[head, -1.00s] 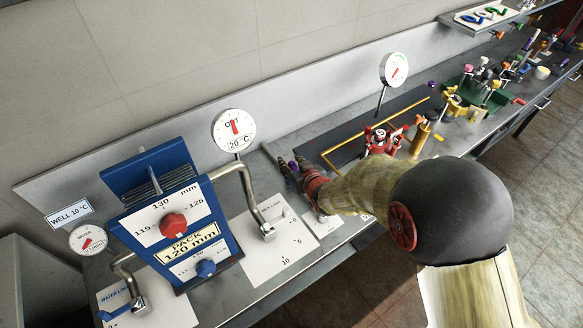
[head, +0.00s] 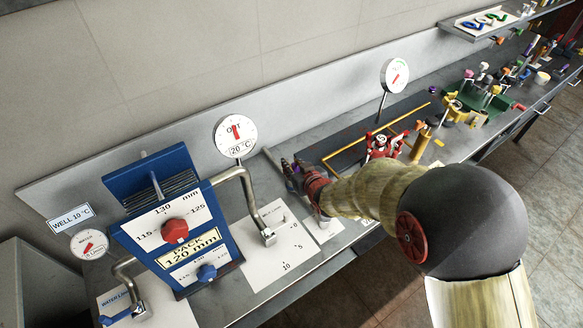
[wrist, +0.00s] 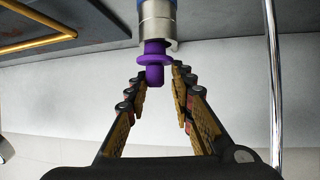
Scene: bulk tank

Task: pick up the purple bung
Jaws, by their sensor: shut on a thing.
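The purple bung (wrist: 155,58) shows in the wrist view, with a wide flange and a narrower stem between my fingertips. Its far end meets a silver metal cylinder (wrist: 157,22); I cannot tell how deep it sits in it. My gripper (wrist: 160,74) is shut on the bung's stem, though a small gap seems to show at the right finger. In the head view my gripper (head: 291,172) is low over the bench, right of the bent steel pipe, and the bung is mostly hidden by the fingers.
A blue plate pack (head: 180,235) and a bent steel pipe (head: 252,200) stand left of my gripper. A dial on a post (head: 394,76) and a red figure-like fitting (head: 381,145) by a yellow rail stand to the right. Several coloured parts crowd the far bench.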

